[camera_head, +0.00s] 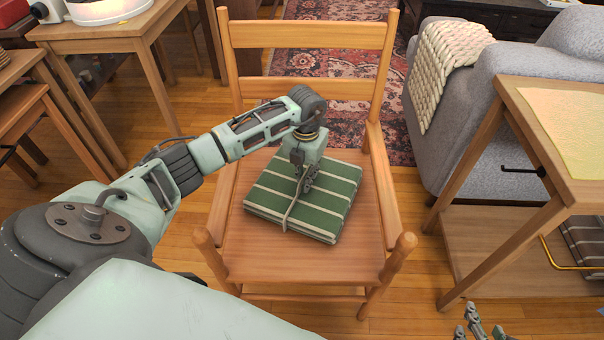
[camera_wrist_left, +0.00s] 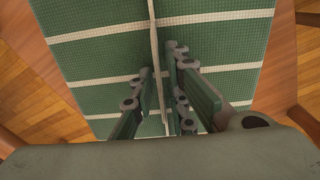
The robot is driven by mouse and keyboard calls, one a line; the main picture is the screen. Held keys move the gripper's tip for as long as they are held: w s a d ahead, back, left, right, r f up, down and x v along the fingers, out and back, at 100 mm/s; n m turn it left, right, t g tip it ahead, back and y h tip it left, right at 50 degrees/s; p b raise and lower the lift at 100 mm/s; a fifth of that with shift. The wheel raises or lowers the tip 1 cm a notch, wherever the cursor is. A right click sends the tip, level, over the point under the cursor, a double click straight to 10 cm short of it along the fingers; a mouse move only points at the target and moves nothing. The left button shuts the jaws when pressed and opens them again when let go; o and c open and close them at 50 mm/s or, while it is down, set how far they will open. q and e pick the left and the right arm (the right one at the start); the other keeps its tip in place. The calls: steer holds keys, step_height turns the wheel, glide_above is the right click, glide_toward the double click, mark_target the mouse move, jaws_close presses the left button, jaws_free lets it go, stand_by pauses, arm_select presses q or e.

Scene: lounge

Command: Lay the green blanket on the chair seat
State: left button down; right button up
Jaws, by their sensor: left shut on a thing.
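The green blanket (camera_head: 330,190) with pale stripes is folded into a flat bundle with a pale cord around it. It rests on or just over the wooden chair's seat (camera_head: 270,262), between the armrests; I cannot tell if it fully touches. My left gripper (camera_head: 293,208) is above the blanket, shut on its cord. In the left wrist view the fingers (camera_wrist_left: 165,125) are close on either side of the pale cord, with the blanket (camera_wrist_left: 100,65) beneath. My right gripper (camera_head: 474,325) shows only partly at the bottom edge, and its jaw state is unclear.
A wooden side table (camera_head: 515,110) with a yellow cloth (camera_head: 565,125) stands on the right, with another striped folded cloth (camera_head: 585,240) on its lower level. A grey sofa (camera_head: 490,100) with a cream throw (camera_head: 447,62) is behind it. Wooden tables (camera_head: 95,42) stand at left.

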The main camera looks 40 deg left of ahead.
steer(key=shift+w+a+r+t, duration=0.25)
steer(key=shift+w+r+t, duration=0.05)
steer(key=shift+w, duration=0.05)
arm_select(q)
steer(key=shift+f, duration=0.15)
arm_select(e)
steer(key=shift+w, duration=0.1)
arm_select(q)
steer(key=c, duration=1.7)
jaws_free()
arm_select(e)
steer(key=shift+r, duration=0.1)
